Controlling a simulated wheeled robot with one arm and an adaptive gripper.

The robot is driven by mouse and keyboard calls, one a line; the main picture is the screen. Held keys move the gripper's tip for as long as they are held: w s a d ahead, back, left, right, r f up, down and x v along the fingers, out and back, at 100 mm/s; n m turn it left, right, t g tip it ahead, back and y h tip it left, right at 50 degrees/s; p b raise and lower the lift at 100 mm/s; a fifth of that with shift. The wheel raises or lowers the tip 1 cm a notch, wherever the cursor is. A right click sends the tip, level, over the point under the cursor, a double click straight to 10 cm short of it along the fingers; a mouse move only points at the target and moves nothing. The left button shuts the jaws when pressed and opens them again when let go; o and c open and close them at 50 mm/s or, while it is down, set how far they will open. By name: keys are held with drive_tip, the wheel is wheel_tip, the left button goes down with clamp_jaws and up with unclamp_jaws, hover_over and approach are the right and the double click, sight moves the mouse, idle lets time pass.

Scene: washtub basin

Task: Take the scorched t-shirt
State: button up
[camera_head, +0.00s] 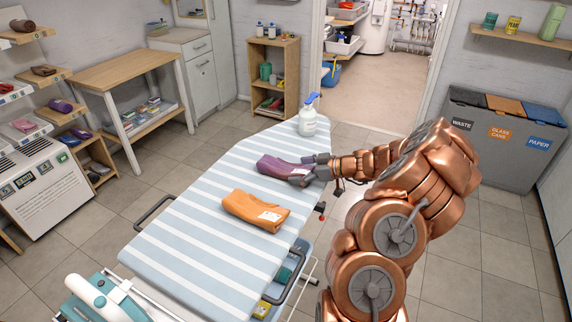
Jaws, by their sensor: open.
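A folded purple garment (274,165) lies on the striped ironing board (190,240), with a small pale patch at its right end. A folded orange garment (254,207) with a white label lies nearer on the same board. I cannot make out a scorch mark on either, so I cannot tell which is the scorched t-shirt. My gripper (305,170) is open at the purple garment's right end, with its fingers around or just above that end. Whether they touch the cloth is unclear.
A white spray bottle with a blue top (308,118) stands at the board's far end, behind my gripper. A teal-and-white iron (97,293) sits at the near end. Waste bins (490,150) stand at the right wall. Shelves with folded clothes (58,118) are at the left.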

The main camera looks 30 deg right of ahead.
drive_tip(key=shift+w+a, duration=0.1)
drive_tip(key=shift+w, duration=0.05)
drive_tip(key=shift+c, duration=0.4)
drive_tip(key=c, duration=0.9)
drive_tip(key=shift+c, duration=0.2)
